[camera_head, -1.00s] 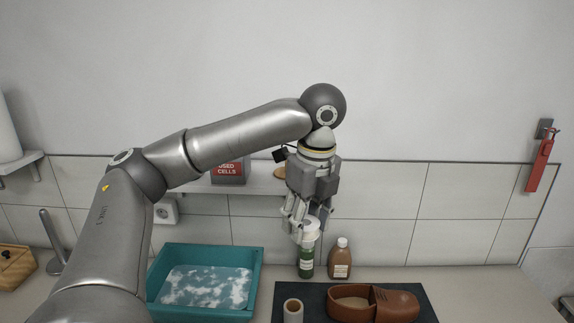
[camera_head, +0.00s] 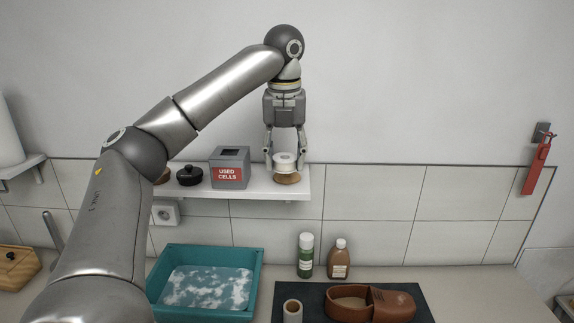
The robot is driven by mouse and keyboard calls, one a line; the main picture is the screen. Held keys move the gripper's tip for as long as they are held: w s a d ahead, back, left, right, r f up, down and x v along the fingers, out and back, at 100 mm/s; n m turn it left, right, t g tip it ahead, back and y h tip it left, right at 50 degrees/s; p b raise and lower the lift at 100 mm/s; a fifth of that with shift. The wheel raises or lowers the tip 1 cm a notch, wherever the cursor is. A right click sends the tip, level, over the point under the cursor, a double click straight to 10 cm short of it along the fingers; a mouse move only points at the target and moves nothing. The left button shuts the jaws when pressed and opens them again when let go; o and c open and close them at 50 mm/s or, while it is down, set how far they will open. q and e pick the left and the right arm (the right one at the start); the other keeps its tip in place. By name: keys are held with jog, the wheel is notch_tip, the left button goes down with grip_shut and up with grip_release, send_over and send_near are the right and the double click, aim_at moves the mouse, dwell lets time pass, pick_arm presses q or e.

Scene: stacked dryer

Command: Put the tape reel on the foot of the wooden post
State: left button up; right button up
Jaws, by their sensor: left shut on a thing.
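The tape reel (camera_head: 285,158), white with a hole in its top, is between the fingers of my left gripper (camera_head: 286,163), which is shut on it. Just below it, a round brown wooden foot (camera_head: 287,180) stands near the right end of the wall shelf. The reel is directly over the foot; I cannot tell whether they touch. No post can be made out; the reel and fingers cover the space above the foot. My right gripper is not in view.
On the shelf (camera_head: 252,194) stand a grey "USED CELLS" box (camera_head: 230,168) and a dark lidded pot (camera_head: 190,175). Below are a teal tray (camera_head: 257,283), a green bottle (camera_head: 306,256), a brown bottle (camera_head: 340,260) and a brown sandal (camera_head: 395,305) on a dark mat.

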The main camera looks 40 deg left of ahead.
pick_arm(q)
jog(key=p, duration=0.2)
send_near(287, 176)
jog(key=shift+w+a+r, duration=0.25)
jog(key=shift+w+a, duration=0.3)
jog(key=shift+w, duration=0.15)
notch_tip(287, 176, down, 4)
jog(key=shift+a+f+p, duration=0.1)
jog(key=shift+p, duration=0.4)
notch_tip(287, 176, down, 2)
jog(key=shift+f+p, duration=0.1)
jog(key=shift+p, duration=0.3)
jog(key=shift+f, duration=0.45)
jog(key=shift+f, duration=0.15)
jog(key=o, duration=0.9)
jog(key=shift+c, duration=0.2)
